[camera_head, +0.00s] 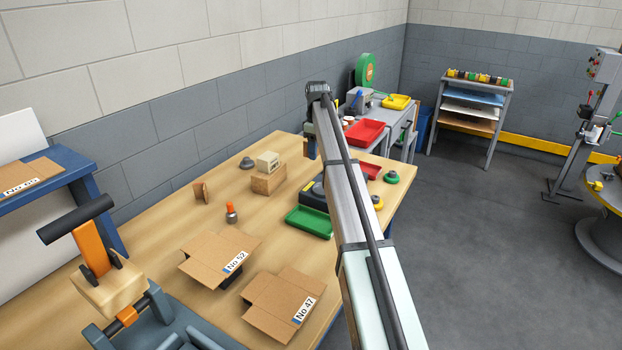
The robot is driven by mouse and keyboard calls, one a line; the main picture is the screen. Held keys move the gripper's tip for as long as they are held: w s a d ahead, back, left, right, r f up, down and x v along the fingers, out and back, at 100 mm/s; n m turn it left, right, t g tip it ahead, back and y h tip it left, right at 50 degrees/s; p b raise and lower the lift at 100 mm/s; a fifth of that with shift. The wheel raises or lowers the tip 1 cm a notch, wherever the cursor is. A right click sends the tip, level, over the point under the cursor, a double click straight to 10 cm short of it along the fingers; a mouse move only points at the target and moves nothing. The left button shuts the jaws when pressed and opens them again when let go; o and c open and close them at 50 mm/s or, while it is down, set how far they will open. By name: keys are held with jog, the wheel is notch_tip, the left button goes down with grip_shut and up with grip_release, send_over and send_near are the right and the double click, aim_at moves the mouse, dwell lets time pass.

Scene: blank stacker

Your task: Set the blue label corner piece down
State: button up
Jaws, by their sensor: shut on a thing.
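My arm (350,205) rises from the lower right over the bench and bends at its top. My gripper does not show; it is hidden behind the arm, and so is whatever is in it. Cardboard blanks with white labels that have a blue end are in view: No.52 (208,255) and No.47 (270,300) at the front of the bench, and No.60 (38,170) on a blue stand at the left. I cannot tell any of them as the blue label corner piece.
The wooden bench (160,225) carries a green tray (310,222), a wooden block (268,182) and an orange-topped item (231,213). A vise (175,325) with a wooden block and a black-headed tool stands at the lower left.

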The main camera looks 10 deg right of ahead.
jog(key=shift+w+d+f, duration=0.1)
jog(key=shift+w+f, duration=0.2)
jog(key=shift+f, duration=1.35)
jog(key=shift+w+a+f, duration=0.1)
jog(key=shift+w+f, duration=0.15)
jog(key=shift+f, duration=1.35)
jog(key=shift+w+d+f, duration=0.1)
jog(key=shift+w+f, duration=0.2)
jog(key=shift+f, duration=1.35)
jog(key=shift+f, duration=0.2)
jog(key=o, duration=1)
notch_tip(320, 180, up, 12)
jog(key=shift+r, duration=0.2)
